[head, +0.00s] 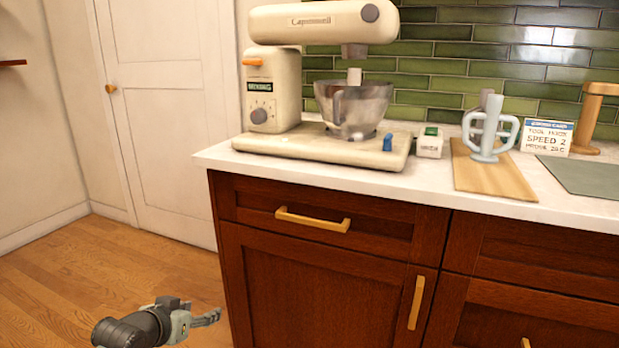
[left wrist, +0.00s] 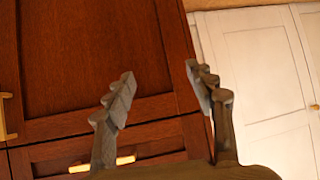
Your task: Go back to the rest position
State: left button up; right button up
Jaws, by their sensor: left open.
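My left gripper (head: 205,318) is low at the bottom left of the head view, over the wooden floor and to the left of the cabinet. Its two fingers also show in the left wrist view (left wrist: 163,98), spread apart with nothing between them. Behind them in that view is the dark red-brown cabinet (left wrist: 90,50). My right gripper is in neither view.
A cream stand mixer (head: 325,25) with a bowl (head: 352,108) stands on the white counter (head: 430,183). A wooden board (head: 490,175), a grey-blue handled tool (head: 490,130) and a sign card (head: 547,137) are to its right. The floor (head: 100,265) left of the cabinet is clear.

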pick_arm(q)
jog(key=s+f+g+y, duration=0.1)
jog(key=s+f+g, duration=0.1)
jog(key=s+f, duration=0.5)
jog(key=s+f+g+y, duration=0.1)
jog(key=s+f+g, duration=0.2)
jog(key=s, duration=1)
jog(key=s+f+g+y, duration=0.1)
jog(key=s+f+g, duration=0.1)
jog(key=s+f, duration=0.8)
jog(key=shift+s+f+g, duration=0.25)
jog(key=shift+f+g, duration=0.1)
jog(key=shift+g, duration=0.05)
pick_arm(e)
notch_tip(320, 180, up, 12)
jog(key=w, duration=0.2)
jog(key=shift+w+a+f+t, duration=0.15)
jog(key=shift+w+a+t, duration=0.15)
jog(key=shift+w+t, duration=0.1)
